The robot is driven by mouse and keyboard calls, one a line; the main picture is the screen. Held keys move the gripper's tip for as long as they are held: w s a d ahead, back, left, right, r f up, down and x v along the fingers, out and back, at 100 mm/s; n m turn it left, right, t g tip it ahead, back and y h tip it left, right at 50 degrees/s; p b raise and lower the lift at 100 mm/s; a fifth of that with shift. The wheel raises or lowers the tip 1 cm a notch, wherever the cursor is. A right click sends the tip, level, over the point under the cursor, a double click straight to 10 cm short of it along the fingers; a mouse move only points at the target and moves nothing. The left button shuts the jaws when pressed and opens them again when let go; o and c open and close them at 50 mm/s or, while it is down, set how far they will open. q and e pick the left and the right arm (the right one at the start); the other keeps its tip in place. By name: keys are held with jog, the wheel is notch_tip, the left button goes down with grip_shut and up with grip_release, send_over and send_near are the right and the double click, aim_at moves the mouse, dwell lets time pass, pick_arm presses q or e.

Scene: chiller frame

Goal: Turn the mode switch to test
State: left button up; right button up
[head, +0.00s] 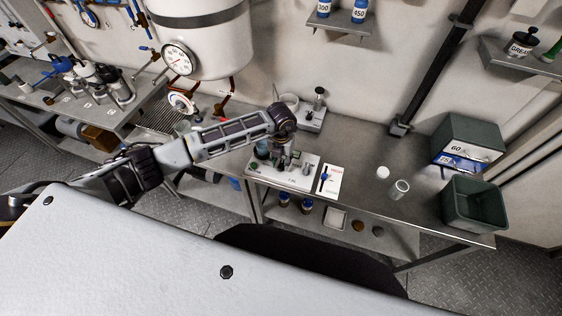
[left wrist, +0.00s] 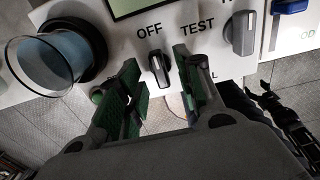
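The mode switch (left wrist: 158,68) is a small dark knob with a light edge on the front of a white instrument, below the printed words OFF and TEST. Its handle stands near upright in the left wrist view, beneath the gap between the words and closer to OFF. My left gripper (left wrist: 156,62) is open, with one green-padded finger on each side of the knob; I cannot tell whether either finger touches it. In the head view my left gripper (head: 281,158) is over the white instrument (head: 300,181) on the bench and hides the switch.
A larger grey knob (left wrist: 241,33) sits right of TEST. A clear cup with blue content (left wrist: 50,58) is at the left. On the bench are a white card (head: 329,181), a glass jar (head: 399,189) and a green bin (head: 474,205).

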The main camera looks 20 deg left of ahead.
pick_arm(q)
jog(key=shift+f, duration=0.65)
grip_shut()
